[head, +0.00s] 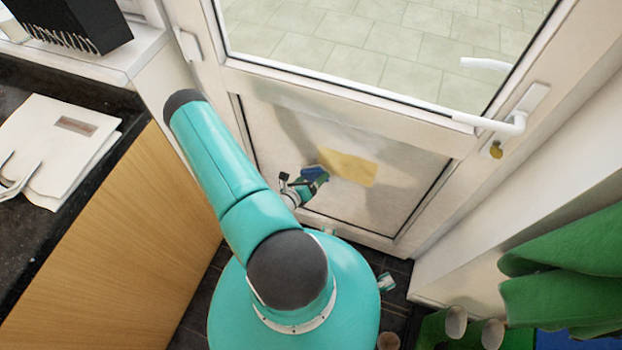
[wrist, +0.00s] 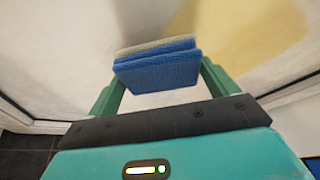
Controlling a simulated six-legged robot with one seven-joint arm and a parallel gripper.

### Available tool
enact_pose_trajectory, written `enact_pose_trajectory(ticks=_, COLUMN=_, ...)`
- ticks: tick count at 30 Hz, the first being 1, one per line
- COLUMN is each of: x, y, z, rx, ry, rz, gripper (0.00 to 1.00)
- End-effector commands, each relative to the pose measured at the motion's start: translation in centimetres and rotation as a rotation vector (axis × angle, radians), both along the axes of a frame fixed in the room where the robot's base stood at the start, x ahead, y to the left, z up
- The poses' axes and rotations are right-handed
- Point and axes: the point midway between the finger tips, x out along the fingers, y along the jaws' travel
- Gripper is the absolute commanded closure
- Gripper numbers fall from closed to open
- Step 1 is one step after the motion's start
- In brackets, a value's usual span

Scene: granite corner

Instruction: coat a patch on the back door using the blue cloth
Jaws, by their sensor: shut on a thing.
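The back door (head: 420,62) is white, with a large glass pane above and a pale lower panel (head: 270,125). A yellow patch (head: 350,168) lies on the lower panel, and it also shows in the wrist view (wrist: 255,35). My gripper (head: 308,182) is at the lower panel, just left of the yellow patch. In the wrist view my gripper (wrist: 160,78) is shut on the folded blue cloth (wrist: 158,70), which has a greyish layer on its far side. The cloth faces the panel. I cannot tell whether it touches.
A dark counter (head: 70,80) with white papers or a bag (head: 60,140) stands at left above a wooden cabinet side (head: 120,240). A white door handle (head: 500,124) is at right. Green cloth (head: 565,265) and boots (head: 475,330) are at lower right.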

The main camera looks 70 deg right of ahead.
Motion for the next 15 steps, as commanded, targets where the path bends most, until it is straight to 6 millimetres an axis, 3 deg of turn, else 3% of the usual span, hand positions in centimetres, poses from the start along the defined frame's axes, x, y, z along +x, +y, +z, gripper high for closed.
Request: enact_pose_trajectory(ticks=15, x=-0.1, y=-0.78, z=0.01, rx=-0.001, ry=0.001, rz=0.0, gripper=0.33)
